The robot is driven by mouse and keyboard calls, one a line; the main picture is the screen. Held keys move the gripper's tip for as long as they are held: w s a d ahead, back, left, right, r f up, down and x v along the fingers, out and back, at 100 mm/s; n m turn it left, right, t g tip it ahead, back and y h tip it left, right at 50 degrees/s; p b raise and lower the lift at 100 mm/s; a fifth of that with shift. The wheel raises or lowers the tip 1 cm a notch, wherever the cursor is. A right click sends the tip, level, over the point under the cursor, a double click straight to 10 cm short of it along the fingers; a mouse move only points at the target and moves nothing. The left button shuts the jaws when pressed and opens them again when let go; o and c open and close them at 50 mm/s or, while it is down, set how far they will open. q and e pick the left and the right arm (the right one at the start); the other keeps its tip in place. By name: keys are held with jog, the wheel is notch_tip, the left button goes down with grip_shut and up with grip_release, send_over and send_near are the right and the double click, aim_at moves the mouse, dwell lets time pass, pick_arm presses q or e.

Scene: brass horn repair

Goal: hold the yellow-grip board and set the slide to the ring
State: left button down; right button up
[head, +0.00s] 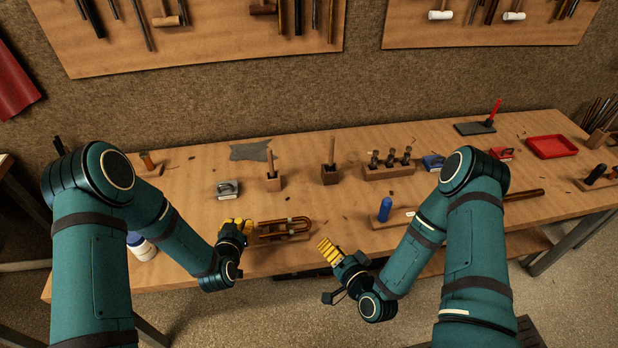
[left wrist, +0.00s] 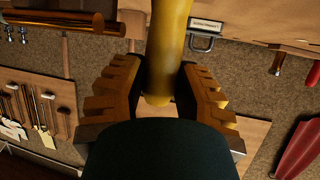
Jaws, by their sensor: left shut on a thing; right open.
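The board (head: 284,238) lies near the front edge of the bench, left of centre, and carries a copper-coloured U-shaped slide (head: 290,224). My left gripper (head: 238,228) is at the board's left end, shut on the yellow grip. In the left wrist view the yellow grip (left wrist: 165,60) stands between the two ridged fingers. A copper-brown tube (left wrist: 60,20) shows at that view's upper left. My right gripper (head: 328,251) is open and empty, at the bench's front edge, right of the board and apart from it. I cannot make out the ring on the slide.
A grey labelled block (head: 228,189) and wooden tool holders (head: 272,181) stand behind the board. A blue bottle (head: 385,209) stands to the right. A white jar (head: 142,247) is at the left front. A red tray (head: 552,147) lies far right.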

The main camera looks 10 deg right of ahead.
dwell(0.4)
pick_arm(q)
jog(key=c, duration=0.7)
grip_release()
